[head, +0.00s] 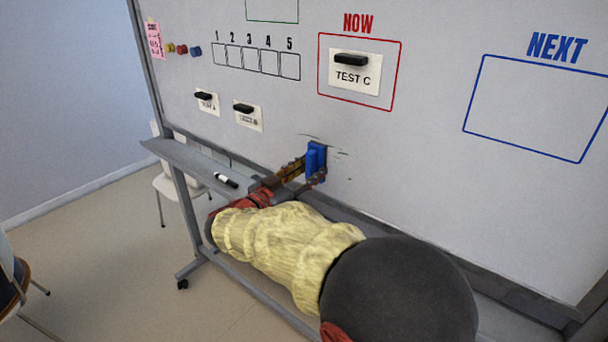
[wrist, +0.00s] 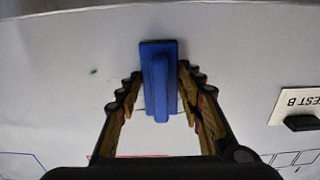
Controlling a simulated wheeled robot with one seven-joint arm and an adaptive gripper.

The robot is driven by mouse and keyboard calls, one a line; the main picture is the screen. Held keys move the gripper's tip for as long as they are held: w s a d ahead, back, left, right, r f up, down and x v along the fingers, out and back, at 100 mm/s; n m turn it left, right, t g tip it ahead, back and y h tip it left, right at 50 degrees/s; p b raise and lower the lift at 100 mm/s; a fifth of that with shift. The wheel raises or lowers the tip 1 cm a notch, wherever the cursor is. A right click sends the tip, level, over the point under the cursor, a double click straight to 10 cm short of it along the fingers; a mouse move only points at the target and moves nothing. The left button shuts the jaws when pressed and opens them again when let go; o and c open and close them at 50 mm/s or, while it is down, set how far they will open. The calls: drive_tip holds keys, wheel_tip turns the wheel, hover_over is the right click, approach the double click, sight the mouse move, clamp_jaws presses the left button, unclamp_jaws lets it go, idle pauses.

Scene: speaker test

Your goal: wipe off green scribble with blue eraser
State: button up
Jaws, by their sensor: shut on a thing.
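The blue eraser (head: 316,155) is held at the whiteboard (head: 420,200), low on it and below the red "NOW" frame. It appears flat against the board, though exact contact is hard to tell. My gripper (head: 311,170) is shut on the eraser, with one finger on each side of its raised handle; it also shows in the wrist view (wrist: 158,84). A small green mark (wrist: 93,71) is on the board left of the eraser in the wrist view. In the head view, faint dark strokes (head: 341,153) show beside and above the eraser. The board behind the eraser is hidden.
A "TEST C" card (head: 355,78) with a black magnet is inside the red frame. Two smaller cards (head: 247,119) hang left.

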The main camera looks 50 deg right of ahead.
sight(308, 160)
drive_tip(key=shift+s+d+b, duration=0.15)
drive_tip(key=shift+s+b, duration=1.05)
drive_tip(key=shift+s, duration=0.85)
drive_tip(key=shift+s+d, duration=0.15)
drive_tip(key=shift+s, duration=1.55)
drive_tip(key=shift+s+d, duration=0.15)
drive_tip(key=shift+s, duration=1.55)
drive_tip(key=shift+r, duration=0.95)
drive_tip(key=shift+w+a, duration=0.25)
drive_tip(key=shift+w, duration=2.75)
drive_tip(key=shift+w+a, duration=0.2)
drive_tip(key=shift+w, duration=2.8)
drive_tip(key=shift+w+a, duration=0.25)
drive_tip(key=shift+w, duration=2.75)
drive_tip(key=shift+r, duration=0.95)
drive_tip(key=shift+s+d, duration=0.15)
drive_tip(key=shift+s, duration=1.7)
drive_tip(key=shift+s+d, duration=0.1)
drive_tip(key=shift+s, duration=1.7)
drive_tip(key=shift+s+d, duration=0.2)
drive_tip(key=shift+s, duration=1.7)
